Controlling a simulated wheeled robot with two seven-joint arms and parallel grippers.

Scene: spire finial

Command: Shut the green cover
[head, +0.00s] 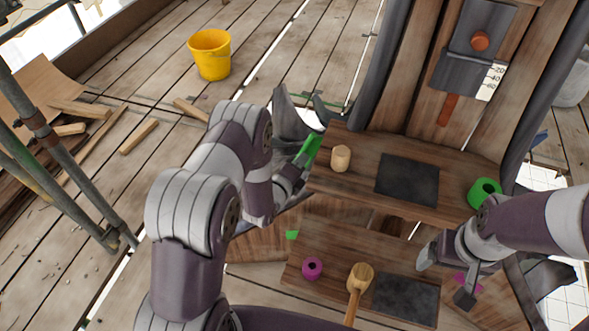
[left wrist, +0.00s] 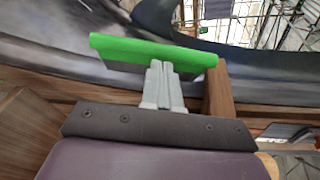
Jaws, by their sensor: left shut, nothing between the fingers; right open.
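The green cover (head: 311,150) shows as a narrow slanted strip at the left end of the upper wooden shelf (head: 350,187). In the left wrist view the green cover (left wrist: 150,50) is a flat panel with a bright green edge and a dark face, standing just beyond my fingertips. My left gripper (head: 299,166) is shut and empty beside it; in the left wrist view its fingertips (left wrist: 164,72) overlap the panel's lower edge, and I cannot tell if they touch. My right gripper (head: 447,277) is open and empty by the right end of the lower shelf.
A wooden cup (head: 341,158), a dark mat (head: 408,180) and a green ring (head: 484,191) are on the upper shelf. The lower shelf (head: 343,245) holds a magenta ring (head: 312,268), a wooden mallet (head: 359,281) and another dark mat (head: 405,299). A yellow bucket (head: 211,55) stands behind.

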